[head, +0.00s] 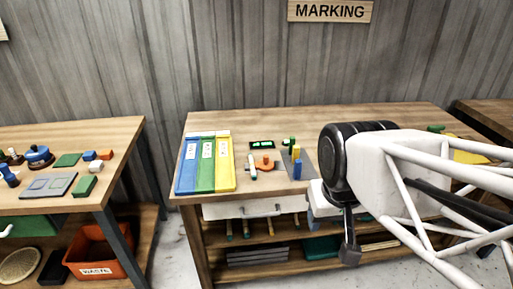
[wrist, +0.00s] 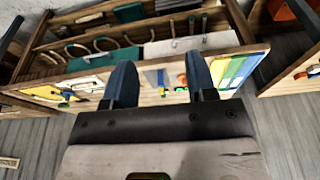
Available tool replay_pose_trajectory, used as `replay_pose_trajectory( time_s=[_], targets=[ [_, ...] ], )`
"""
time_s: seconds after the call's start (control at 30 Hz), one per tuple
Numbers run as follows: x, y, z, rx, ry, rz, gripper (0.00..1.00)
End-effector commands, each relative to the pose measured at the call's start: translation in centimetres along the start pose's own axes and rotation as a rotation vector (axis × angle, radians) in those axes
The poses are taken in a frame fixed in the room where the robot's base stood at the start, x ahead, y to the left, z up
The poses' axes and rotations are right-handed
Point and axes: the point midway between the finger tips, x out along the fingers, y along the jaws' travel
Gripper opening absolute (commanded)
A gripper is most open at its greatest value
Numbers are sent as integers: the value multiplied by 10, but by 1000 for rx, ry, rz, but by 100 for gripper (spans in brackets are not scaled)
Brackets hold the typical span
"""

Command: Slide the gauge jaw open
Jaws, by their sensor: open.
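What looks like the gauge is a small grey plate (head: 286,163) with a blue block (head: 297,170) and a yellow block (head: 296,153) on it, near the front edge of the middle bench. Its jaw position is too small to tell. My gripper (head: 349,248) hangs in front of the bench, to the right of the gauge and apart from it. In the wrist view my gripper (wrist: 162,82) has its two dark fingers spread, with nothing held between them. The bench top and its small items show beyond the fingers.
Blue, green and yellow strips (head: 206,163) lie left on the middle bench (head: 350,116). An orange piece (head: 265,163) and a dark green-lit box (head: 262,143) sit near the gauge. A white drawer front (head: 250,208) is below. A left bench (head: 110,132) holds several small parts.

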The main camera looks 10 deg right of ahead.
Motion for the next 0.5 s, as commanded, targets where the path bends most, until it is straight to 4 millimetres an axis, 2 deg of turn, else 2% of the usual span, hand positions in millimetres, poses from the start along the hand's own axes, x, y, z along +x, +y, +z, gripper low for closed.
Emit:
replay_pose_trajectory(
  time_s=[0.27, 0.5],
  targets=[
    [0, -2, -37, 20, -19, -1, 52],
    [4, -4, -91, 50, -43, -1, 52]
  ],
)
